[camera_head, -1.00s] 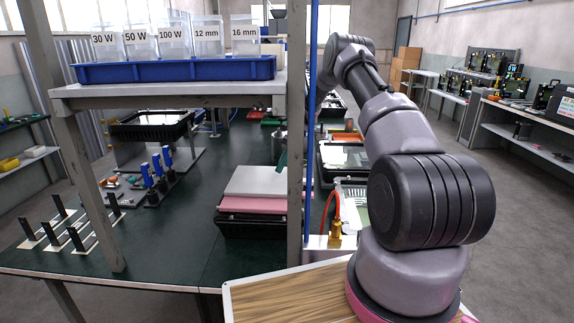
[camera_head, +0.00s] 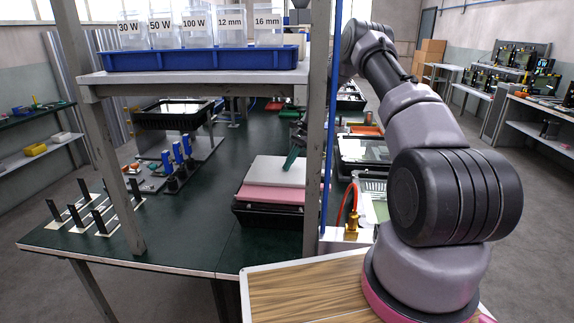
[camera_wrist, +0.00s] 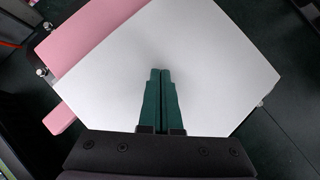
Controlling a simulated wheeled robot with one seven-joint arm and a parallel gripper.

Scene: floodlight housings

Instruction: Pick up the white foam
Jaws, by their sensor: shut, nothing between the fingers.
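The white foam (camera_head: 277,171) is a flat slab. It lies on top of a pink foam slab (camera_head: 270,195), which rests on a black housing (camera_head: 268,216) on the green bench. In the wrist view the white foam (camera_wrist: 205,65) fills the middle, with pink foam (camera_wrist: 95,45) showing at its upper left. My gripper (camera_wrist: 161,72) has green fingers pressed together with nothing between them, over the middle of the white foam. In the head view my gripper (camera_head: 291,158) shows at the foam's back right edge. Whether the fingertips touch the foam, I cannot tell.
A grey shelf post (camera_head: 316,130) and a blue pole (camera_head: 331,130) stand close to the right of the stack. A shelf with a blue bin (camera_head: 205,60) is above. Clamps with blue handles (camera_head: 177,155) stand to the left. Green bench is bare left of the stack.

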